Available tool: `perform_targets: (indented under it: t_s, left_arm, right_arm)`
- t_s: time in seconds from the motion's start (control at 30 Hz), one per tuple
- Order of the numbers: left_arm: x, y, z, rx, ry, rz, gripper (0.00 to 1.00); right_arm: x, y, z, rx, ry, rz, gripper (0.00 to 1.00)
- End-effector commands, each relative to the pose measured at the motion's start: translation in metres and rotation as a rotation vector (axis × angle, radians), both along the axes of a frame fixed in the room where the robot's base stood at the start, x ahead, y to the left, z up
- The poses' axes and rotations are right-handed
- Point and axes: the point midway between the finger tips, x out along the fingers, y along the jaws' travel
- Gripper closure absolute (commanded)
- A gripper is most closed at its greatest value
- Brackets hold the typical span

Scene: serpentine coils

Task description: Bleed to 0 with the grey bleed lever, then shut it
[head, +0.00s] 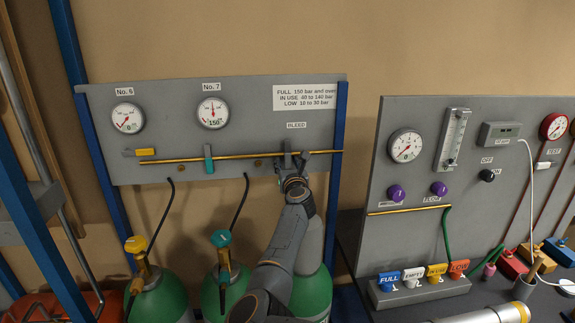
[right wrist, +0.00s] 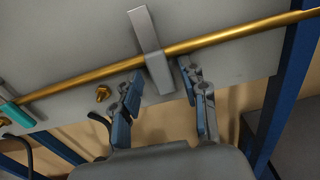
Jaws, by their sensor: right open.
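The grey bleed lever (head: 287,147) stands across the brass pipe under the BLEED label; in the right wrist view (right wrist: 148,40) it is a flat grey bar crossing the pipe. My right gripper (head: 291,162) is open just below the pipe. In the right wrist view its fingers (right wrist: 160,76) are on either side of the lever's lower end, with gaps visible. Gauge No. 7 (head: 213,112) has its needle pointing up. Gauge No. 6 (head: 127,118) has its needle pointing down-left. My left gripper is not in view.
The brass pipe (head: 240,157) runs along the panel. A teal lever (head: 208,158) stands upright on it; a yellow lever (head: 148,152) lies level at left. Green cylinders (head: 160,300) stand below. A second panel (head: 370,240) with knobs and tags is at right.

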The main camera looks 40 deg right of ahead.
Motion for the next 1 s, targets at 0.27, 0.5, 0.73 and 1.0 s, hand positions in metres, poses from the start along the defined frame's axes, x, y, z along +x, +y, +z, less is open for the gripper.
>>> perform_targets:
  t_s: [0.27, 0.5, 0.73, 1.0]
  left_arm:
    - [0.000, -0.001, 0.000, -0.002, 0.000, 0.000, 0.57]
    - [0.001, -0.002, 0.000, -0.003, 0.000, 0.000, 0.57]
    - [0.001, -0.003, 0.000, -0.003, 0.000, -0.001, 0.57]
    - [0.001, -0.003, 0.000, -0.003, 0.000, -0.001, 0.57]
  right_arm:
    - [0.001, 0.000, 0.041, 0.001, -0.009, -0.001, 0.57]
    - [0.001, 0.001, 0.083, 0.002, -0.005, 0.001, 0.57]
    - [0.001, 0.001, 0.099, 0.002, -0.001, 0.001, 0.57]
    - [0.001, 0.001, 0.099, 0.001, -0.001, 0.001, 0.57]
